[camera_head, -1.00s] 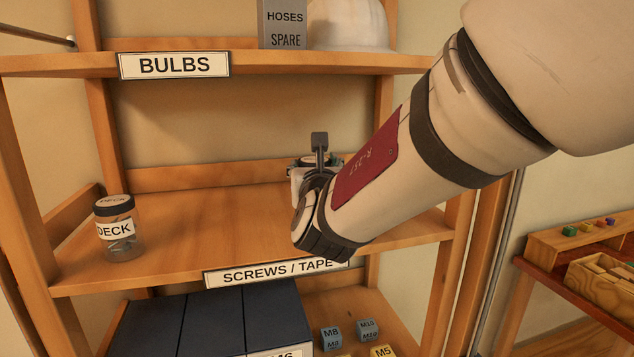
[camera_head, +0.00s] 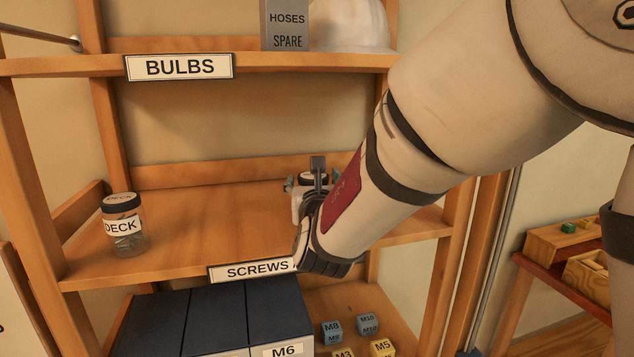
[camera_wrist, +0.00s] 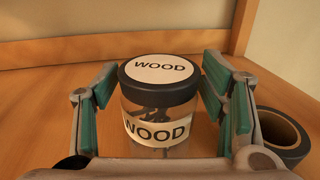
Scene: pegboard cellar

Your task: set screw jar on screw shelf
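The screw jar (camera_wrist: 158,100) is clear with a dark lid and a white "WOOD" label, and dark screws show inside. It stands upright at the screw shelf (camera_head: 190,225), whose front label (camera_head: 255,271) reads "SCREWS" with the rest covered by my arm. My gripper (camera_wrist: 160,90) has one finger on each side of the jar, with narrow gaps between the pads and the glass, so it looks open around it. The jar's base is hidden behind my gripper's palm. In the head view my gripper (camera_head: 308,185) is over the shelf's right part and mostly covers the jar.
A dark tape roll (camera_wrist: 281,135) lies just right of my gripper's right finger. A "DECK" jar (camera_head: 123,226) stands at the shelf's left end. The shelf's middle is clear. The "BULBS" shelf (camera_head: 300,62) is above; dark bins (camera_head: 215,315) and small labelled boxes (camera_head: 368,324) are below.

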